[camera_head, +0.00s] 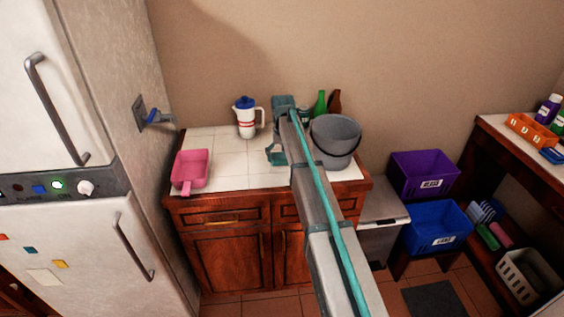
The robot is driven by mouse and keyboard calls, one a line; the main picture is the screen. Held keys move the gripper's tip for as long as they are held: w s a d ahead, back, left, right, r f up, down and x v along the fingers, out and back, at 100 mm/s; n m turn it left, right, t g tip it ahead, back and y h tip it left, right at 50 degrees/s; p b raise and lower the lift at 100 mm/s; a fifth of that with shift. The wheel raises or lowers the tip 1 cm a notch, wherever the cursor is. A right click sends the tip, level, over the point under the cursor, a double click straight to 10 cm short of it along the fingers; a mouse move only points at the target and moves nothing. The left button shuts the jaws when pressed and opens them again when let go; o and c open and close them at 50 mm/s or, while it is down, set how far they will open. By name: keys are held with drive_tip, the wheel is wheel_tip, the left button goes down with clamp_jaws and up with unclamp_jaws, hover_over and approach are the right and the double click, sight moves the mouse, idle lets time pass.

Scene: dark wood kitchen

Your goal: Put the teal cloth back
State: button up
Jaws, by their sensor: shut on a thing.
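My arm reaches over the tiled counter (228,172), and my gripper (276,155) is at its far end, low beside the grey bucket (336,140). The gripper is small and partly hidden behind my own arm. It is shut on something. A dark teal patch shows at the gripper, but I cannot clearly tell the teal cloth's outline from my own teal-grey parts. No other teal cloth shows in this view.
A pink dustpan (190,169) lies at the counter's left end. A white jug with a blue lid (246,118) stands behind. Green (320,104) and brown (334,103) bottles stand behind the bucket. Purple (424,173) and blue (437,226) bins are at right.

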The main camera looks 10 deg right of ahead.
sight(282, 170)
drive_tip(key=shift+w+f, duration=0.35)
drive_tip(key=shift+w+f+p, duration=0.1)
drive_tip(key=shift+f+p, duration=0.45)
drive_tip(key=shift+f, duration=1.2)
drive_tip(key=shift+f, duration=0.2)
drive_tip(key=o, duration=0.8)
drive_tip(key=shift+c, duration=0.2)
drive_tip(key=shift+r, duration=0.1)
wheel_tip(282, 170, up, 12)
drive_tip(key=b, duration=0.3)
drive_tip(key=shift+r, duration=0.15)
